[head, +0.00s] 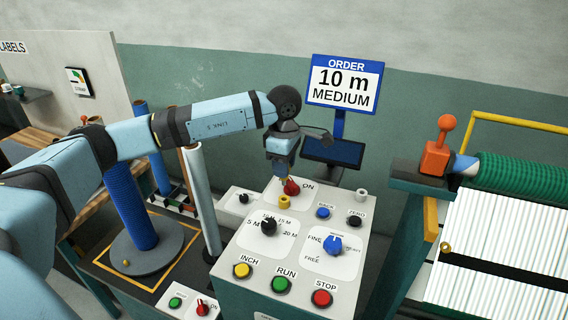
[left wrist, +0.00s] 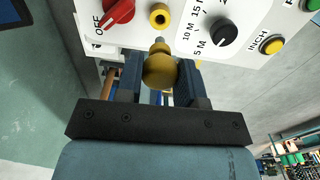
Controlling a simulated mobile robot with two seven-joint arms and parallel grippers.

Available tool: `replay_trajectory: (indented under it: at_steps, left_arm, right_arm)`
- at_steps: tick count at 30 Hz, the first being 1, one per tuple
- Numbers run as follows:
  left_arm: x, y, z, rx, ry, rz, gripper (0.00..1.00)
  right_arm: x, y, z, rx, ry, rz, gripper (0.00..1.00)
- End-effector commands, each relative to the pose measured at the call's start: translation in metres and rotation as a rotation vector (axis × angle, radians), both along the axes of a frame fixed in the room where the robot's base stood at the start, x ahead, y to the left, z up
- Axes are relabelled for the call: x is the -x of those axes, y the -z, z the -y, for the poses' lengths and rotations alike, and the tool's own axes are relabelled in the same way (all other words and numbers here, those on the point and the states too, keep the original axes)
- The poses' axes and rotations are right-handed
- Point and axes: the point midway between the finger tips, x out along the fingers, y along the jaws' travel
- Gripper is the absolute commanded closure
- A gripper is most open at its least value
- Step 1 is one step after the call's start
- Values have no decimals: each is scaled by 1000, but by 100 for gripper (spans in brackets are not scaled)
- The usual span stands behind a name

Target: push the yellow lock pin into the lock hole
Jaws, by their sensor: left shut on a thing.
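The yellow lock pin (left wrist: 160,70), with a round knob and a thin grey tip, is between the fingers of my left gripper (left wrist: 159,82), which is shut on it. The lock hole is a yellow ring (left wrist: 159,16) on the white control panel; it also shows in the head view (head: 284,202). In the left wrist view the pin's tip points at the ring, with a small gap seen between them. In the head view my left gripper (head: 282,174) is just above the ring, and its fingers mostly hide the pin. My right gripper is not in view.
A red OFF/ON switch (head: 291,187) stands right beside the ring. A black length knob (head: 268,227), a blue knob (head: 333,245) and several push buttons share the panel (head: 300,230). A small dark screen (head: 333,151) and the order sign (head: 344,84) stand behind.

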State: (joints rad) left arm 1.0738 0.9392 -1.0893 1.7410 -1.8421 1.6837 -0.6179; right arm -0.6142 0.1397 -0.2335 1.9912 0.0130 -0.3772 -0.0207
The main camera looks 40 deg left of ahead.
Motion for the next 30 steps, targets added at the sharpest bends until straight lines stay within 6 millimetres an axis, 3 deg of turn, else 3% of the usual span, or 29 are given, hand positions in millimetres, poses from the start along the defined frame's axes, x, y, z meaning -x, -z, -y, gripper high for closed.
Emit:
replay_trajectory:
  at_steps: [15, 30]
  left_arm:
    - [0, 40, 1, 0, 1, 0, 100]
    - [0, 42, 1, 0, 1, 0, 100]
  right_arm:
    - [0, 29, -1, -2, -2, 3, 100]
    - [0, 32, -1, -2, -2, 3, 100]
